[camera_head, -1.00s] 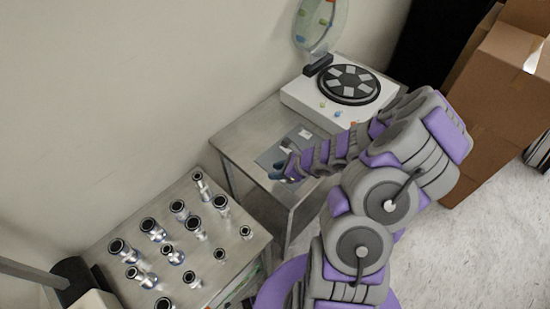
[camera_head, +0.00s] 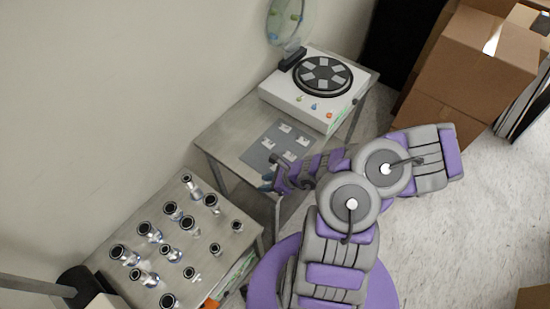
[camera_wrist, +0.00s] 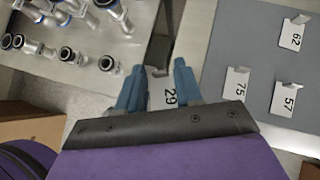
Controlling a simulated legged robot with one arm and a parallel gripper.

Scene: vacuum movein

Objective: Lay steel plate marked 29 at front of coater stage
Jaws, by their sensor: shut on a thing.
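My gripper (camera_wrist: 156,72) has blue fingers closed on a small light steel plate marked 29 (camera_wrist: 164,98) in the wrist view. In the head view my gripper (camera_head: 270,174) is at the near edge of the table that bears the coater; the held plate cannot be made out there. The coater (camera_head: 292,101) is a white box with a round black stage (camera_head: 323,92) on top. Several grey plates lie in a ring on the stage. Its clear round lid (camera_head: 286,24) stands open behind.
A grey mat (camera_head: 263,149) between my gripper and the coater holds several plates, including 62 (camera_wrist: 293,34), 75 (camera_wrist: 236,84) and 57 (camera_wrist: 286,99). A lower table (camera_head: 225,255) with several metal fittings (camera_head: 150,231) stands to the left. Cardboard boxes (camera_head: 477,60) stand at right.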

